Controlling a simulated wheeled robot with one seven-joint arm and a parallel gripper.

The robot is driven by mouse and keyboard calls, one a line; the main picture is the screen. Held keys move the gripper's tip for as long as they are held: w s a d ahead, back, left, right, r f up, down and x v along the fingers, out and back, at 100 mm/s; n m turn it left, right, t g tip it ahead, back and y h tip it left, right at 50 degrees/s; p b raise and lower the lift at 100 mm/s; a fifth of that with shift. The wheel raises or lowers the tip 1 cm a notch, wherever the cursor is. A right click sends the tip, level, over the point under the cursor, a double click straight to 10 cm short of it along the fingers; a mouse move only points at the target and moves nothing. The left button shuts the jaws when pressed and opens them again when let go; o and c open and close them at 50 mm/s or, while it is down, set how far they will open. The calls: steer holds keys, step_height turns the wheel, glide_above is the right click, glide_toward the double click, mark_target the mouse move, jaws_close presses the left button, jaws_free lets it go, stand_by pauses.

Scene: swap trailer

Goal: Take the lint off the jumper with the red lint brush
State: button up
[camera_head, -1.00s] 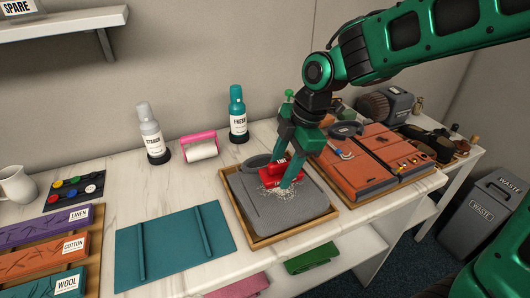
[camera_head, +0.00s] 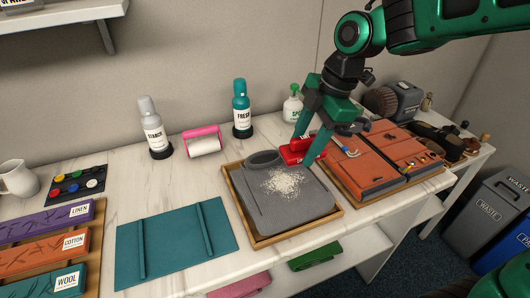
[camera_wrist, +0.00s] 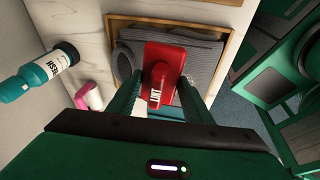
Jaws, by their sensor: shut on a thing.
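The grey jumper (camera_head: 278,208) lies folded in a shallow wooden tray (camera_head: 262,243) on the white table. A patch of pale lint (camera_head: 284,183) sits on the upper middle of the jumper. My gripper (camera_head: 305,150) is shut on the red lint brush (camera_head: 296,152), above the tray's far right corner, clear of the lint patch. In the wrist view the red lint brush (camera_wrist: 160,72) is between my fingers, with the grey jumper (camera_wrist: 200,58) behind it. The brush's underside is hidden.
An orange tool case (camera_head: 365,172) stands close right of the tray. A green bottle (camera_head: 241,108), a grey bottle (camera_head: 152,128) and a pink-handled roller (camera_head: 203,143) stand behind. A teal folding board (camera_head: 175,243) lies left. Waste bins (camera_head: 490,215) stand right.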

mark_target(304, 137)
steer(key=shift+r, duration=1.5)
